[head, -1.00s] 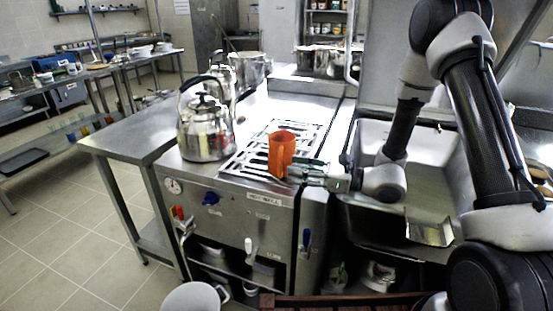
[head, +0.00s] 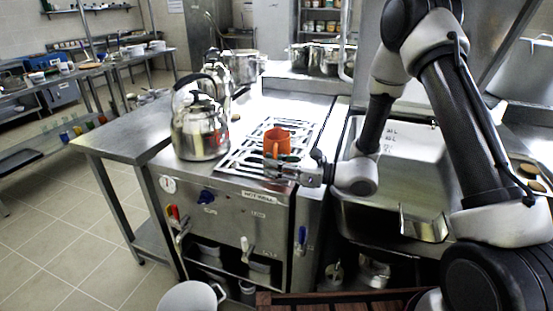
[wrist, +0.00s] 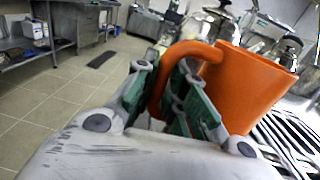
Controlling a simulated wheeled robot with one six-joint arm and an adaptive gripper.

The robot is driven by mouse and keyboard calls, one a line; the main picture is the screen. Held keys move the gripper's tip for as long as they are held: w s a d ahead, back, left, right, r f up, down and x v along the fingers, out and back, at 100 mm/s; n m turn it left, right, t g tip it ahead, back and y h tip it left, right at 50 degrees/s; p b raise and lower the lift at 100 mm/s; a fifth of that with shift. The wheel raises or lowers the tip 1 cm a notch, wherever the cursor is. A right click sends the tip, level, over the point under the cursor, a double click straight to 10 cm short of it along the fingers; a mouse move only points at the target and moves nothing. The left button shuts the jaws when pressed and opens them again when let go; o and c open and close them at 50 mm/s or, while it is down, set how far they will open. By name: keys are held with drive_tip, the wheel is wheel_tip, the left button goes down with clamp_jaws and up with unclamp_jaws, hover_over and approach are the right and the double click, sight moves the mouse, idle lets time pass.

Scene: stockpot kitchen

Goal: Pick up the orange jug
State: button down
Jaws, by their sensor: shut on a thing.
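The orange jug (head: 277,139) is over the slotted grate (head: 246,151) on the steel counter. In the wrist view the jug (wrist: 247,84) stands to the right, with its handle (wrist: 163,85) running down between the green-padded fingers of my gripper (wrist: 165,100). My gripper (head: 290,168) is shut on the handle, at the jug's near side in the head view. The jug looks slightly tilted in the wrist view.
A large steel kettle (head: 200,128) stands left of the grate. Steel pots (head: 243,66) stand behind it. A sink basin (head: 405,160) lies to the right, beside my arm. Valve handles (head: 245,243) stick out along the counter's front. A bucket (head: 187,297) is on the floor.

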drive_tip(key=shift+r, duration=0.15)
wheel_tip(320, 180, up, 10)
drive_tip(key=shift+f, duration=0.1)
idle(0.4)
idle(0.3)
